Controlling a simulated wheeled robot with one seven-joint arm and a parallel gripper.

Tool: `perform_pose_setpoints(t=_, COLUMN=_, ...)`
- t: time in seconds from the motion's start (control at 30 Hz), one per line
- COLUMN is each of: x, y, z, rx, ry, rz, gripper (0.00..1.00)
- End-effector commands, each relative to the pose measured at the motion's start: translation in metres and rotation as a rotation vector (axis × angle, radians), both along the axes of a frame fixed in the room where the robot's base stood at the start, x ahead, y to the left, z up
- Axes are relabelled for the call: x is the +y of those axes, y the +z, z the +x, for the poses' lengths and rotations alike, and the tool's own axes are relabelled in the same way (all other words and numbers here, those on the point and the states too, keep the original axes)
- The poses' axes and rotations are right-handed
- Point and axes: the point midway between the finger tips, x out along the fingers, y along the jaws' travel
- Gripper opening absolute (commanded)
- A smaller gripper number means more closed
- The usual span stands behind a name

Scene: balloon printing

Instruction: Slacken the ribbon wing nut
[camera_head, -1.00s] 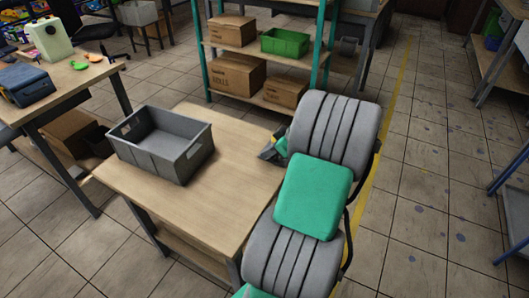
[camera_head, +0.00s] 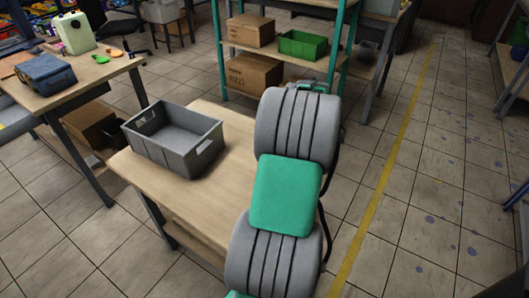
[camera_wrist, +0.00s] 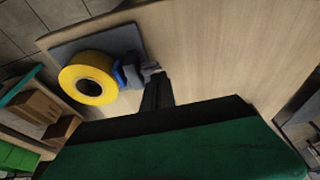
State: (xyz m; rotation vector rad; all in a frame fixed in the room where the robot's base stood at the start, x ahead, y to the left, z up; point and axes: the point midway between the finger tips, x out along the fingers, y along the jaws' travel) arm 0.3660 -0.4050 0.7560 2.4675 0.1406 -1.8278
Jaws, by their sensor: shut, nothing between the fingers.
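In the wrist view a yellow ribbon roll (camera_wrist: 88,78) with a dark centre sits against a grey plate (camera_wrist: 108,41) by the edge of the wooden table. A small blue part (camera_wrist: 119,74) and a grey part (camera_wrist: 134,70) are right beside the roll. I cannot tell which of these, if any, is the wing nut. My gripper (camera_wrist: 155,82) shows as dark, closed fingers just right of and below the grey part, with nothing seen between them. Whether they touch it is unclear. In the head view my arm hides the roll and the gripper's fingers.
A grey open bin (camera_head: 174,138) stands on the wooden table (camera_head: 226,190). Behind is a shelf with cartons (camera_head: 251,72) and a green crate (camera_head: 302,44). A side table (camera_head: 87,80) at left holds a blue bag (camera_head: 46,79). Open floor lies to the right.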

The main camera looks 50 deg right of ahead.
Motion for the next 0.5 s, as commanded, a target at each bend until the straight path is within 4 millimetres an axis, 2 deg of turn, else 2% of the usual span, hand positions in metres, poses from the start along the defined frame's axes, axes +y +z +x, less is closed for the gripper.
perform_pose_setpoints(t=0.27, x=-0.0038, y=-0.0037, z=-0.0002, rx=0.183, ry=-0.011, rz=-0.020, gripper=0.00)
perform_pose_setpoints(t=0.5, x=-0.0038, y=-0.0066, z=0.0017, rx=0.186, ry=-0.012, rz=-0.020, gripper=0.00)
